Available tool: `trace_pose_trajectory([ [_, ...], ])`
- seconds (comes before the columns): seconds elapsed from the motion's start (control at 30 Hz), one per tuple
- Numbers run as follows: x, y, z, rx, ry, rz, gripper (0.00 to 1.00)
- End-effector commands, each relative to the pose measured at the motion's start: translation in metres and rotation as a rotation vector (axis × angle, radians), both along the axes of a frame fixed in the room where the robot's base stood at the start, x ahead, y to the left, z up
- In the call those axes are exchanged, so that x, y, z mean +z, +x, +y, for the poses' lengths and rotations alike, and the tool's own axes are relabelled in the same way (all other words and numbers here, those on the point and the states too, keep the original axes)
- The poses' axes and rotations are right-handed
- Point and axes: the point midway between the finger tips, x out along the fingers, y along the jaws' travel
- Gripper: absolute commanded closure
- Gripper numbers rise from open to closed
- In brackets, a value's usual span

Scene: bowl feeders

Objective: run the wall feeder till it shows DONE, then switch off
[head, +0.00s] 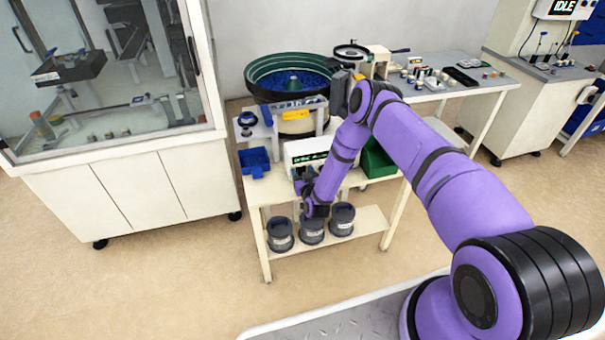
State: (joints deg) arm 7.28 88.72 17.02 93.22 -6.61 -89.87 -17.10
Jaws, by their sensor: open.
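A bowl feeder stands by the back wall, its round green bowl (262,68) holding many blue parts. A white control box (298,150) with a small green-lit display sits on the cart below the bowl; I cannot read its text. My gripper (302,181) hangs just in front of the control box, pointing down and left. Its jaws are open and very small in the head view. My arm hides the box's right part, and any switch on it is hard to make out. I cannot tell whether my gripper touches the box.
A blue bin (254,162) is left of the box, a green bin (377,160) to its right. Several dark round pots (280,235) stand on the cart's lower shelf. A glass cabinet (115,90) is at left. A box showing IDLE (565,9) is at top right.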

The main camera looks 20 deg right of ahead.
Motion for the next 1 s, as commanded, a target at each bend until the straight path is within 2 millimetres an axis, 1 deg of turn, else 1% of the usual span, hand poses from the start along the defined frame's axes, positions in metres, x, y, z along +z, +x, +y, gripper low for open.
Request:
trace_pose_trajectory([
  [0.1, 0.0, 0.0, 0.0, 0.0, 0.0, 0.0, 0.43],
  [0.13, 0.0, 0.0, 0.0, 0.0, 0.0, 0.0, 0.45],
  [0.33, 0.0, 0.0, 0.0, 0.0, 0.0, 0.0, 0.91],
  [0.37, 0.0, 0.0, 0.0, 0.0, 0.0, 0.0, 0.92],
  [0.57, -0.002, -0.001, 0.001, 0.0, -0.001, -0.037, 0.92],
  [0.9, -0.01, -0.005, 0.0, 0.0, -0.001, -0.322, 0.92],
  [1.0, -0.011, -0.005, 0.001, 0.0, -0.001, -0.374, 0.92],
])
